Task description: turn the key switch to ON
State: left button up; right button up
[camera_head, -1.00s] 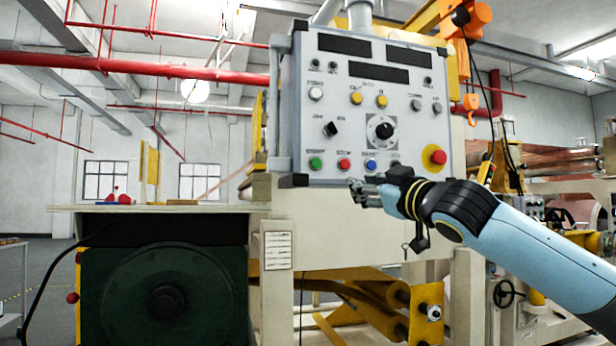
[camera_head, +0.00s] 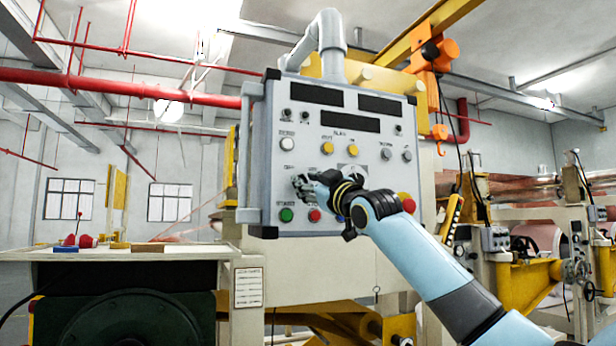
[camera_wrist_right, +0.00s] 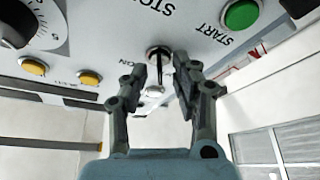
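The key switch (camera_wrist_right: 158,53) is a small dark knob in a light ring on the grey control panel (camera_head: 262,170). In the right wrist view, which shows the panel upside down, an ON label is just left of it. My right gripper (camera_wrist_right: 162,68) is open, with one finger on each side of the key switch; whether a finger touches it I cannot tell. In the head view my right gripper (camera_head: 302,183) is in front of the panel's lower left and largely hides the key switch. The angle of the key is hard to read. My left gripper is not in view.
The green START button (camera_head: 286,215) and a red button (camera_head: 314,215) sit just below my right gripper. A white button (camera_head: 287,143) is above it. A red emergency button (camera_head: 407,202) is at the panel's lower right. A worktable (camera_head: 120,252) stands at the left.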

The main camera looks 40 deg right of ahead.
jog(key=shift+w, duration=0.1)
grip_shut()
dwell(0.4)
jog(key=shift+w+a+m+g+h+b, duration=0.1)
jog(key=shift+m+g+h+b, duration=0.25)
jog(key=shift+m+h+b, duration=1.9)
jog(key=shift+s+a+m+g+h+b, duration=0.15)
jog(key=shift+m+g+h+b, duration=0.3)
jog(key=shift+m+b, duration=2.1)
jog(key=shift+w+a+m+g+h+b, duration=0.15)
jog(key=shift+m+h+b, duration=1.1)
jog(key=shift+m, duration=2.55)
jog(key=shift+h, duration=0.25)
